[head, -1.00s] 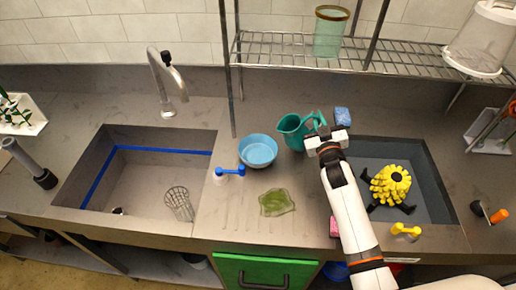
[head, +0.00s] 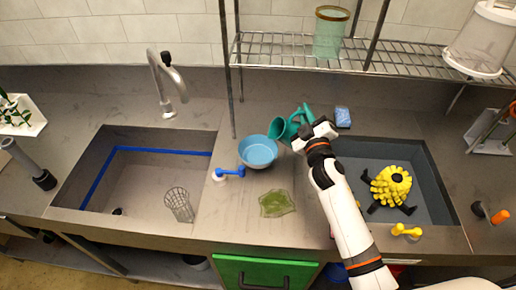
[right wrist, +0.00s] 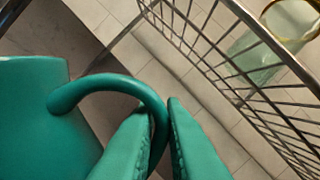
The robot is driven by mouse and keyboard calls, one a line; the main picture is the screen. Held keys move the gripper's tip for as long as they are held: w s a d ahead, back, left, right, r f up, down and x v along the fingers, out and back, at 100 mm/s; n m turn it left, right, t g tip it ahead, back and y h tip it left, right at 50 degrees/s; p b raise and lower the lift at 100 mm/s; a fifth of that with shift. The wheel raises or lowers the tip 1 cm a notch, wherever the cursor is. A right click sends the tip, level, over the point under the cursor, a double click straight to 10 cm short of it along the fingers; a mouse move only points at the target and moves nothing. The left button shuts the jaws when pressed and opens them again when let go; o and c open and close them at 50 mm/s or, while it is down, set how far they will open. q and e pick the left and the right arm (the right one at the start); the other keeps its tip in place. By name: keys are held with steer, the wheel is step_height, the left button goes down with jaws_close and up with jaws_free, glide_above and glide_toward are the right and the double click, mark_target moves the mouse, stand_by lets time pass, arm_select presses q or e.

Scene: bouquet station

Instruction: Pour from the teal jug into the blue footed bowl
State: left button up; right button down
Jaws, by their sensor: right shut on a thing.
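The teal jug (head: 283,129) is held tilted to the left, its mouth close to the right rim of the blue footed bowl (head: 258,151). The bowl stands upright on the counter between the two basins. My right gripper (head: 306,132) is shut on the jug's handle. In the right wrist view the jug (right wrist: 45,120) fills the left side, with its handle between the fingertips (right wrist: 160,125). No liquid stream shows, and the jug's contents are hidden. My left gripper is not in view.
A wire rack (head: 290,46) with a glass vase (head: 331,32) is above and behind. A blue sponge (head: 343,117) lies right of the jug. A green mat-like piece (head: 277,203) lies in front of the bowl. A yellow spiky thing (head: 391,185) sits in the right basin.

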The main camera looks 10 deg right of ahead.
steer(key=shift+r, duration=0.15)
steer(key=shift+a+r+n, duration=0.2)
steer(key=shift+n, duration=0.2)
steer(key=shift+a+r+n+p, duration=0.2)
steer(key=shift+r+n+p, duration=0.05)
steer(key=shift+n+p, duration=0.05)
steer(key=shift+a+r+n, duration=0.2)
steer(key=shift+r+n, duration=0.05)
steer(key=shift+n, duration=0.15)
steer(key=shift+a+f+n+y, duration=0.1)
steer(key=shift+a+n+y, duration=0.4)
steer(key=shift+a+n, duration=0.45)
stand_by(1.6)
steer(key=shift+d, duration=0.25)
